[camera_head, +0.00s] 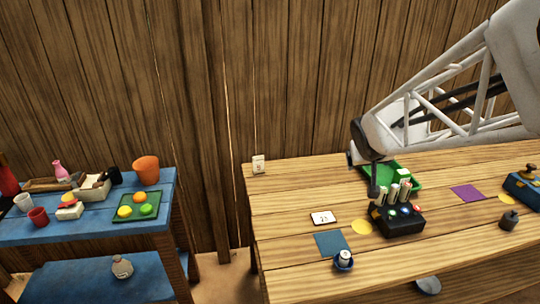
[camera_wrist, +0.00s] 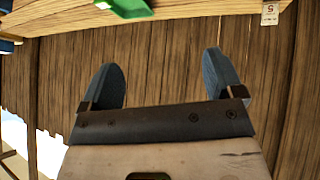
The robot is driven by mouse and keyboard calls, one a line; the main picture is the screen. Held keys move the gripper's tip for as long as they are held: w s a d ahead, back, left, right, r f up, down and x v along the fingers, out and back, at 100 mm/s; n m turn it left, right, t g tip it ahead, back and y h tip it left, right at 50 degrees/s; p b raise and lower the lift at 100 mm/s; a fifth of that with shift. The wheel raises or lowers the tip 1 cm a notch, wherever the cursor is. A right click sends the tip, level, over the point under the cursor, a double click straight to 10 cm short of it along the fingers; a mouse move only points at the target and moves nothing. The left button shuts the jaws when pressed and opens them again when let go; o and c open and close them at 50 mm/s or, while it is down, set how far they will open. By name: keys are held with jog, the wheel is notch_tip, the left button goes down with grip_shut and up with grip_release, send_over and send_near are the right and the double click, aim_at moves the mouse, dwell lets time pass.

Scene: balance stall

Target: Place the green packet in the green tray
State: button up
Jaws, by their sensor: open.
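A green tray (camera_head: 417,181) lies on the wooden table in the head view, partly hidden behind my arm and a dark box. A small whitish piece (camera_head: 402,172) shows in or over it. In the wrist view a green edge (camera_wrist: 132,9), likely the tray, shows at the top, cut off, with a pale piece beside it. I cannot make out a green packet for certain in either view. My gripper (camera_wrist: 160,62) is open, with nothing between its two fingers. In the head view it is beside the tray's left side, partly hidden by the wrist.
A dark box (camera_head: 398,220) with white cylinders and coloured buttons stands in front of the tray. A blue side table (camera_head: 75,230) holds several items. The table's left part is mostly clear.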

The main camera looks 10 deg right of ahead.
jog(key=s+a+n+g+y, duration=0.1)
jog(key=s+a+g+y, duration=0.2)
jog(key=s+a, duration=1.5)
jog(key=s+g, duration=0.1)
jog(key=s, duration=0.3)
jog(key=shift+a+n+y, duration=0.35)
jog(key=shift+n+y, duration=0.05)
